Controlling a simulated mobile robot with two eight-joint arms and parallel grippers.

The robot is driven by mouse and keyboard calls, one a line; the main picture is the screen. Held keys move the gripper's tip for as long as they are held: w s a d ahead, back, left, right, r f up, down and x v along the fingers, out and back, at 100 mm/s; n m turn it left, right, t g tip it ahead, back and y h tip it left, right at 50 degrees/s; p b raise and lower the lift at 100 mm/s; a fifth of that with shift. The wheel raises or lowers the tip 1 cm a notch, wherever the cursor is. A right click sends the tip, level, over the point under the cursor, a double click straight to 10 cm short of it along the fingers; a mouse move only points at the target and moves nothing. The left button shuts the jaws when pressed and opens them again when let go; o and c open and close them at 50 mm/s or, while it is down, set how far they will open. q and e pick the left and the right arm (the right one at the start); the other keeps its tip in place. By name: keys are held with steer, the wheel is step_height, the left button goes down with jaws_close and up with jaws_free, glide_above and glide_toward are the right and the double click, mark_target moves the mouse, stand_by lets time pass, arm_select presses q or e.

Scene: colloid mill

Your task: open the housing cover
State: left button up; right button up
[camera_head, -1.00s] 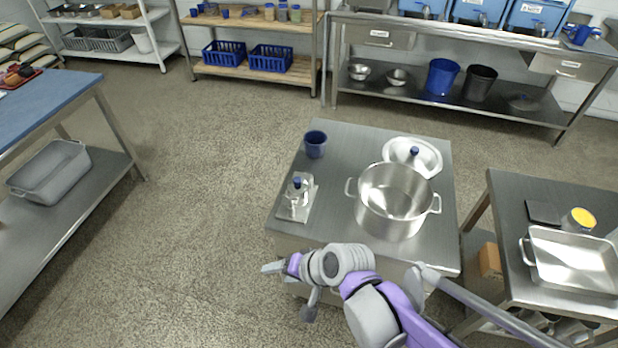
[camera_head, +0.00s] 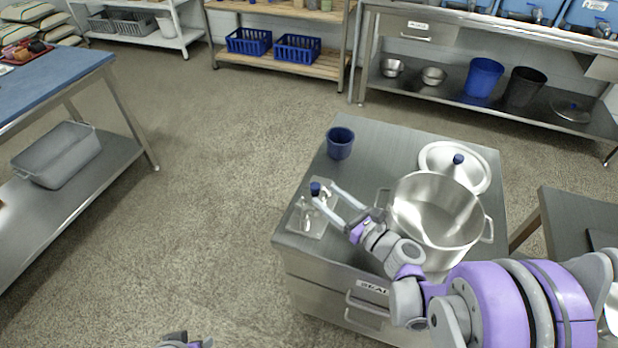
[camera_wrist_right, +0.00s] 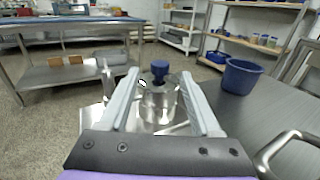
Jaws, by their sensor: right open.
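The small metal mill (camera_head: 307,208) with a dark blue knob on top (camera_head: 315,188) stands on a plate on the steel cabinet top. In the right wrist view, the mill's round metal housing (camera_wrist_right: 160,100) and blue knob (camera_wrist_right: 160,66) show between the fingers. My right gripper (camera_head: 325,195) is open, with its fingers reaching toward the mill from the right; contact cannot be told. The fingers hide part of the mill in the head view. A part of my left arm (camera_head: 185,341) shows at the bottom edge; its fingers cannot be made out.
On the same cabinet top (camera_head: 385,150) stand a blue cup (camera_head: 340,143) behind the mill, a large steel pot (camera_head: 437,220) close to my right arm, and a lid with a blue knob (camera_head: 455,166). The floor to the left is clear, up to a blue-topped table (camera_head: 50,80).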

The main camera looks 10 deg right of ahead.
mark_target(312, 184)
steer(key=x, duration=0.8)
steer(key=shift+w+a+f, duration=0.1)
steer(key=shift+w+a, duration=0.05)
steer(key=shift+w, duration=0.15)
jaws_close()
stand_by(1.0)
